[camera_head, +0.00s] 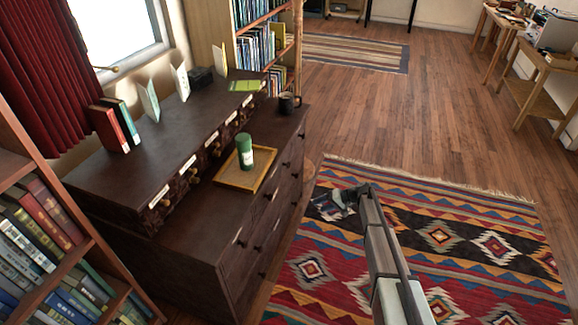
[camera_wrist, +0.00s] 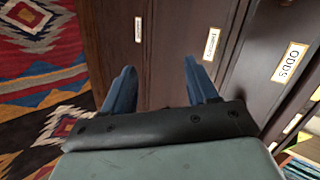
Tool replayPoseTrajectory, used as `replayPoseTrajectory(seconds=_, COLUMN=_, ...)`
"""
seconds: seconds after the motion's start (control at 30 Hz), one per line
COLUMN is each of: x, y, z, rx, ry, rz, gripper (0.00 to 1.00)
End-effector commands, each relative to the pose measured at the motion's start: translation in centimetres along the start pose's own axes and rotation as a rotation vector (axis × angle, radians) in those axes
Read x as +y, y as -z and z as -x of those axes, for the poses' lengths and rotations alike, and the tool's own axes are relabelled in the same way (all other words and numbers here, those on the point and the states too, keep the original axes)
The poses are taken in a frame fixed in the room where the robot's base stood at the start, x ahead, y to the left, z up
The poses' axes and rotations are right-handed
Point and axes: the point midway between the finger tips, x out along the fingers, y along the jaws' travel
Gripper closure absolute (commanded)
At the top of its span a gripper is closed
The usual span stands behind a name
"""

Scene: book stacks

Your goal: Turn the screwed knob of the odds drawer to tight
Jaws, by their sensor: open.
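The dark wooden chest (camera_head: 215,215) stands at left in the head view. Which drawer that is in the head view I cannot tell. My gripper (camera_wrist: 158,66) is open and empty, with two blue fingers apart. In the head view my gripper (camera_head: 340,199) is over the rug, right of the chest, touching nothing visible.
A tray (camera_head: 237,180) with a green canister (camera_head: 244,151) and a dark mug (camera_head: 288,102) stand on the chest's lower top, in front of the small drawers. Books (camera_head: 113,128) stand on the upper tier. A bookcase (camera_head: 72,260) is at near left. The patterned rug (camera_head: 450,235) is clear.

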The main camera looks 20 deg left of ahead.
Motion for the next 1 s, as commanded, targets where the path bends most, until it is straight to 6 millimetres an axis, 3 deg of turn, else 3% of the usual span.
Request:
replayPoseTrajectory(seconds=0.03, x=-0.5, y=3.3, z=-0.3, rx=0.033, ry=0.065, rz=0.059, gripper=0.42)
replayPoseTrajectory(seconds=0.1, x=-1.7, y=6.1, z=-0.5, rx=0.088, ry=0.16, rz=0.156, gripper=0.42)
replayPoseTrajectory(seconds=0.3, x=-4.8, y=11.0, z=0.3, rx=0.281, ry=0.355, rz=0.447, gripper=0.42)
replayPoseTrajectory(seconds=0.5, x=-7.3, y=12.5, z=2.0, rx=0.473, ry=0.424, rz=0.75, gripper=0.42)
replayPoseTrajectory(seconds=0.7, x=-7.7, y=12.5, z=2.3, rx=0.552, ry=0.385, rz=1.008, gripper=0.42)
replayPoseTrajectory(seconds=1.0, x=-7.9, y=12.6, z=1.9, rx=0.582, ry=0.35, rz=1.141, gripper=0.42)
